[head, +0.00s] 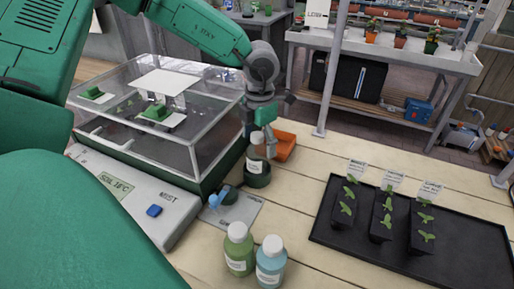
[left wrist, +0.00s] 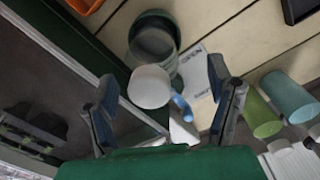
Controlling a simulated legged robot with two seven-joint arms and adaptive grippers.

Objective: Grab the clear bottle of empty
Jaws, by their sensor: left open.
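A clear bottle with a white cap and a white label (head: 257,153) stands upright on the wooden bench beside the clear-lidded box. In the left wrist view the white cap (left wrist: 150,87) shows between the open fingers of the left gripper (left wrist: 161,78), not visibly gripped. My right gripper is not in view.
A green bottle (head: 238,252) and a blue-green bottle (head: 271,265) stand at the front. The clear-lidded box (head: 195,150) borders the left; a black seedling tray (head: 455,258) is at right.

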